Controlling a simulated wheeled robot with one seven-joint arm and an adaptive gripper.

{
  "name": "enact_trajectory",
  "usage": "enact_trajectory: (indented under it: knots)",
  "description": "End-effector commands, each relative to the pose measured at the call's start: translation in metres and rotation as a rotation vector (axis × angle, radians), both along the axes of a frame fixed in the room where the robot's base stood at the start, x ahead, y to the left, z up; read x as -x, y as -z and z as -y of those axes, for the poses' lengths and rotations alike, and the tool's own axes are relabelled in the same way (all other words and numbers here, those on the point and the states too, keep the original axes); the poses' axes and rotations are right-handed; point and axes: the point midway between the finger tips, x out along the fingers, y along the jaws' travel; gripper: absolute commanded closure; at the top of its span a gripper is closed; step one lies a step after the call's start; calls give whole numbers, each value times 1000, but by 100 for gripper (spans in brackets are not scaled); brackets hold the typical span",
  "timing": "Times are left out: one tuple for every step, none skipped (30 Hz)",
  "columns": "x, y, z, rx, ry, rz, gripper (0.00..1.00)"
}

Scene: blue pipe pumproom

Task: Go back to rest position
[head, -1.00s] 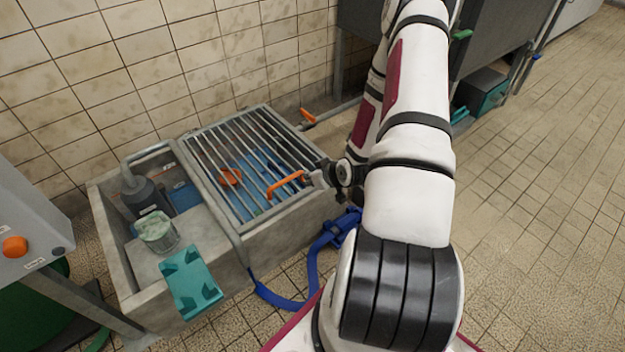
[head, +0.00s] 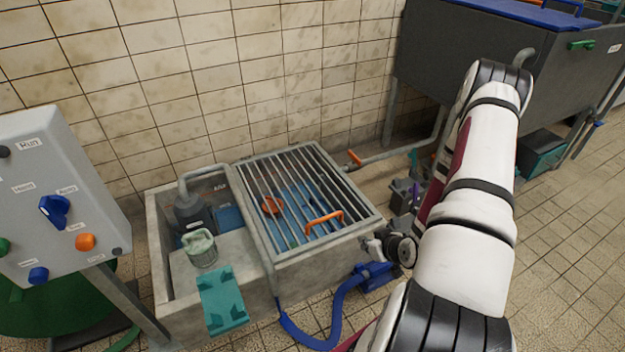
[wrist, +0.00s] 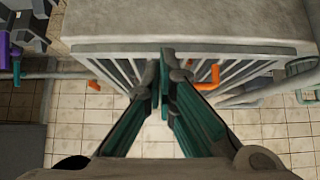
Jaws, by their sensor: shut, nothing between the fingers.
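My gripper (wrist: 165,85) is shut and empty in the wrist view, its two teal-padded fingers together near the metal grate (wrist: 240,48). In the head view my arm reaches forward at the right, and its wrist end is just right of the concrete basin (head: 320,262). The fingers are largely hidden there. The grate (head: 262,180) lies over the right part of the basin, with an orange handle (head: 325,220) on its right side. My gripper is apart from that handle.
A control panel (head: 60,195) stands at the left. A teal bracket (head: 222,300) hangs on the basin's front, and a blue hose (head: 325,338) lies before it. A dark tank (head: 470,65) stands at the back right. Tiled floor (head: 590,250) at the right is clear.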

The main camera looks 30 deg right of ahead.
Motion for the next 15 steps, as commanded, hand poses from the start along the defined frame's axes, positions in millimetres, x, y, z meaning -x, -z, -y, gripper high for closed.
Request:
enact_trajectory:
  knots:
    - [0,0,0,0,0,0,100]
    - [0,0,0,0,0,0,100]
    - [0,0,0,0,0,0,100]
    - [0,0,0,0,0,0,100]
    - [0,0,0,1,-1,-1,100]
    - [-1,-2,1,3,-4,-3,100]
    - [-2,-3,1,5,-6,-9,100]
    - [-3,-6,2,8,-11,-16,100]
    - [-6,-11,3,15,-21,-29,100]
    - [-8,-15,4,20,-29,-43,100]
    - [-11,-21,5,27,-37,-59,100]
    - [-15,-30,7,37,-49,-84,100]
    - [-18,-37,8,45,-57,-104,100]
    - [-21,-45,9,54,-66,-125,100]
    - [-25,-57,10,64,-76,-156,100]
